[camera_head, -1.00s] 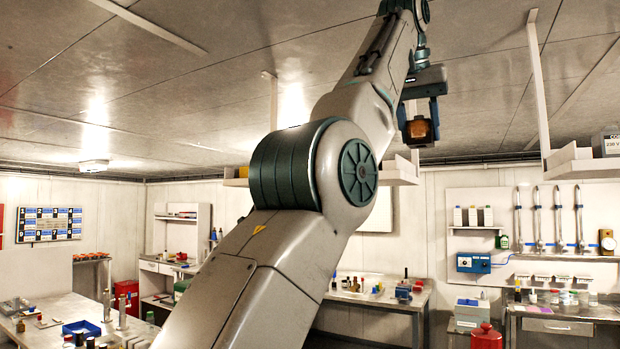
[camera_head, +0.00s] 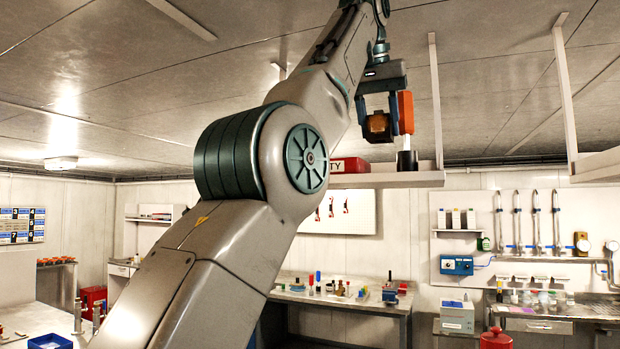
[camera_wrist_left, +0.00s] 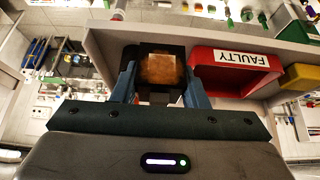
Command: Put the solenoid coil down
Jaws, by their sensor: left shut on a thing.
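The solenoid coil (camera_head: 378,127), a dark block with an amber-brown face, is held between the blue fingers of my left gripper (camera_head: 378,122). The gripper hangs fingers-down from my raised arm, and the coil appears above the level of the hanging shelf (camera_head: 390,180). In the left wrist view the coil (camera_wrist_left: 161,70) sits between both fingers of my left gripper (camera_wrist_left: 160,85), in front of the pale shelf. A red tray marked FAULTY (camera_wrist_left: 235,88) is just to its right; part of this tray (camera_head: 350,165) shows in the head view. My right gripper is out of view.
An orange object (camera_head: 405,112) above a black cylinder (camera_head: 407,160) appears right beside the coil; whether it touches cannot be told. A shelf support (camera_head: 437,100) rises to the right. A yellow bin (camera_wrist_left: 303,78) lies beyond the tray. A workbench (camera_head: 340,302) stands below.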

